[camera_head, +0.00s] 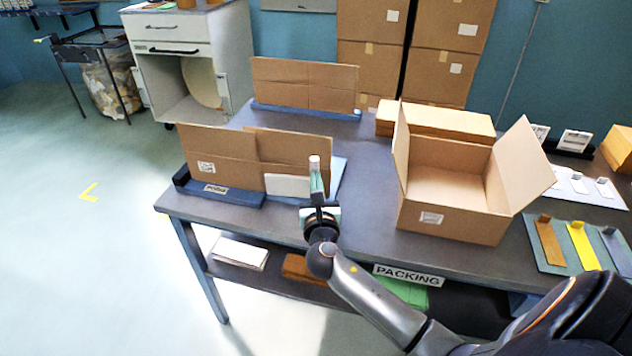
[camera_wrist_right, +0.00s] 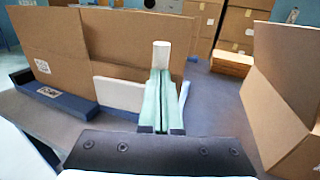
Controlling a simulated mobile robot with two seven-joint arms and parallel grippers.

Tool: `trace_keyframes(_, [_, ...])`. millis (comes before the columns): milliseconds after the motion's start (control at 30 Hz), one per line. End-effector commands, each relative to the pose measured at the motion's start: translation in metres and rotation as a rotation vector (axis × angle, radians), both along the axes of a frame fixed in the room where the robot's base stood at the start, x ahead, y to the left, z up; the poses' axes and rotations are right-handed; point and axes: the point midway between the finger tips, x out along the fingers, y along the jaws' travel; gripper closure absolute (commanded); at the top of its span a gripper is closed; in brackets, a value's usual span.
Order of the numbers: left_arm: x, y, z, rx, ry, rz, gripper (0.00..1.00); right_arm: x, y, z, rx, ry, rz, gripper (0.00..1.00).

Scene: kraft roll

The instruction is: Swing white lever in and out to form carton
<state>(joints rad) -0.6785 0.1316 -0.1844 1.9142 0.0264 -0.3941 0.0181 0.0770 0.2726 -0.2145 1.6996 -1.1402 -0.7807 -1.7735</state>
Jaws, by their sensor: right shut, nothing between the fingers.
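The white lever (camera_head: 314,162) shows as a short upright white post near the front left of the table; it also shows in the wrist view (camera_wrist_right: 161,54), straight beyond my fingertips. My right gripper (camera_head: 317,184) has pale green fingers, which are shut together and empty in the wrist view (camera_wrist_right: 161,84). The fingertips overlap the lever's lower part in the picture; I cannot tell whether they touch it. A brown carton (camera_head: 225,150) stands upright, looking flat, in a dark blue holder (camera_head: 225,196) left of the gripper. A white block (camera_head: 287,186) sits at its right lower front. My left gripper is out of view.
An open carton (camera_head: 455,219) stands right of my gripper, flaps spread. Another flat carton (camera_head: 300,85) stands behind in a blue base. Brown stacked sheets (camera_head: 435,119) lie at the back. A mat with coloured strips (camera_head: 582,245) is at the right. Bare tabletop (camera_head: 365,190) lies between.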

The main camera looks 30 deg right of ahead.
Motion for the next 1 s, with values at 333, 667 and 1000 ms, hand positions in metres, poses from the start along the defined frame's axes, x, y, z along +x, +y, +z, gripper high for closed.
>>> trace_keyframes(333, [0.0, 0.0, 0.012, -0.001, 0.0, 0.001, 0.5, 0.016, -0.033, 0.002, -0.007, 0.001, 0.137, 1.0])
trace_keyframes(667, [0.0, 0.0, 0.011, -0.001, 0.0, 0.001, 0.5, 0.024, -0.044, 0.0, 0.001, -0.001, 0.137, 1.0])
trace_keyframes(1000, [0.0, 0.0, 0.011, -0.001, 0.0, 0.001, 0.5, 0.024, -0.046, 0.0, 0.0, 0.0, 0.138, 1.0])
